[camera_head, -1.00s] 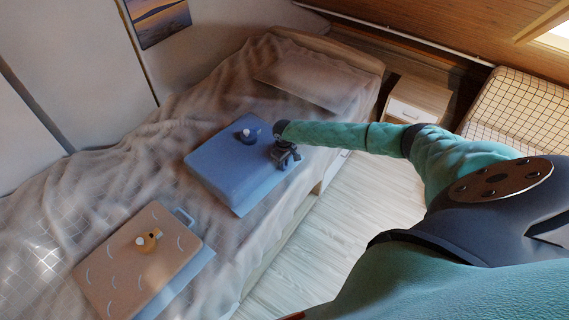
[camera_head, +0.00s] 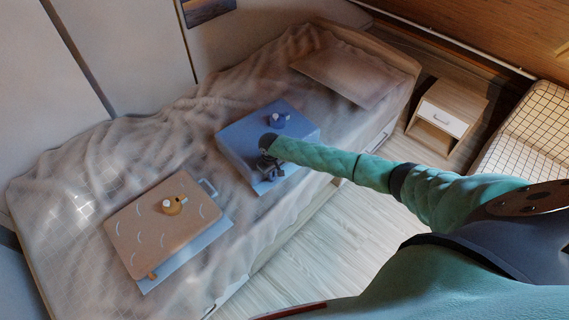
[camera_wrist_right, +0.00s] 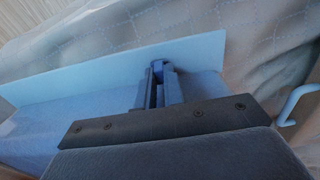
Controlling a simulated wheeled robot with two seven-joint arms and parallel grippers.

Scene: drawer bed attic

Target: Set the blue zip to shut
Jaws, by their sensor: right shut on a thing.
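The blue case (camera_head: 237,142) lies on the bed, with a pale blue sheet (camera_head: 262,187) under its front side. My right gripper (camera_head: 270,171) is at the case's front side, toward its near left end. In the right wrist view the gripper (camera_wrist_right: 160,88) is shut on the blue zip (camera_wrist_right: 157,68), a small blue pull between the fingertips. The fingers hide most of the pull, and the seam is not clear. My left gripper is not in view.
A dark blue knob-like object (camera_head: 281,120) sits on the blue case. A nightstand (camera_head: 447,115) stands at the right. The floor (camera_head: 318,235) beside the bed is clear.

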